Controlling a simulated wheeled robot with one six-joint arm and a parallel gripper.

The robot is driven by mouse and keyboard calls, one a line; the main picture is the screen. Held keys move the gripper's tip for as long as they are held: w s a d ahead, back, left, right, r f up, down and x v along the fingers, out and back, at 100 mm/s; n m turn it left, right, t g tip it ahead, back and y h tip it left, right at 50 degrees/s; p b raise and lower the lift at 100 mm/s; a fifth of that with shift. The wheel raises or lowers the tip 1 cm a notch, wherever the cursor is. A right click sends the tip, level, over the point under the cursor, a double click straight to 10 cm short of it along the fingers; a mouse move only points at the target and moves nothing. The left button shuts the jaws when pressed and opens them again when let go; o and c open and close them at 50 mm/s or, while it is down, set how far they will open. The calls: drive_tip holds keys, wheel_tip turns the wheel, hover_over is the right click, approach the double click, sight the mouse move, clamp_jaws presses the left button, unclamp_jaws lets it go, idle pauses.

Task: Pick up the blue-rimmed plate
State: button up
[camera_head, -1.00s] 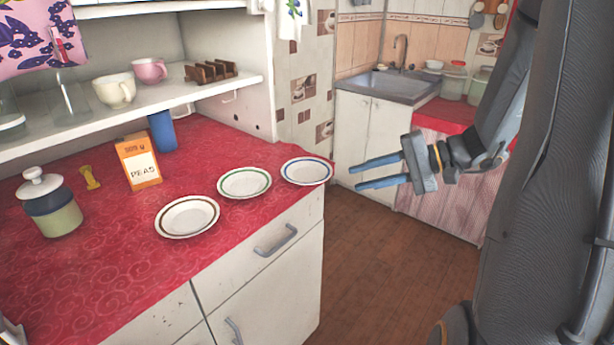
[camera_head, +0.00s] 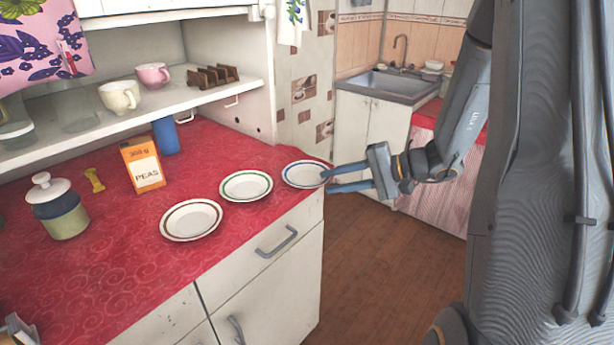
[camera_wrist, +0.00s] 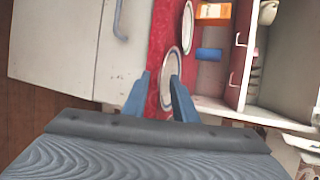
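The blue-rimmed plate (camera_head: 303,174) lies flat on the red oilcloth counter, near its right end, the last of three plates in a row. My gripper (camera_head: 324,179) reaches in from the right, its blue fingers open and their tips at the plate's right edge. In the wrist view the plate (camera_wrist: 171,64) shows ahead between the open fingers (camera_wrist: 160,80). I cannot tell whether a finger touches the rim.
A green-rimmed plate (camera_head: 246,186) sits just left, and a brown-rimmed plate (camera_head: 191,220) further left. A shelf (camera_head: 190,90) overhangs the back. Floor space is free right of the counter.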

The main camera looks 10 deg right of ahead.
clamp_jaws()
drive_tip(key=shift+r, duration=0.1)
wheel_tip(320, 180, up, 10)
drive_tip(key=b, duration=0.1)
drive_tip(key=shift+b, duration=0.4)
idle(0.5)
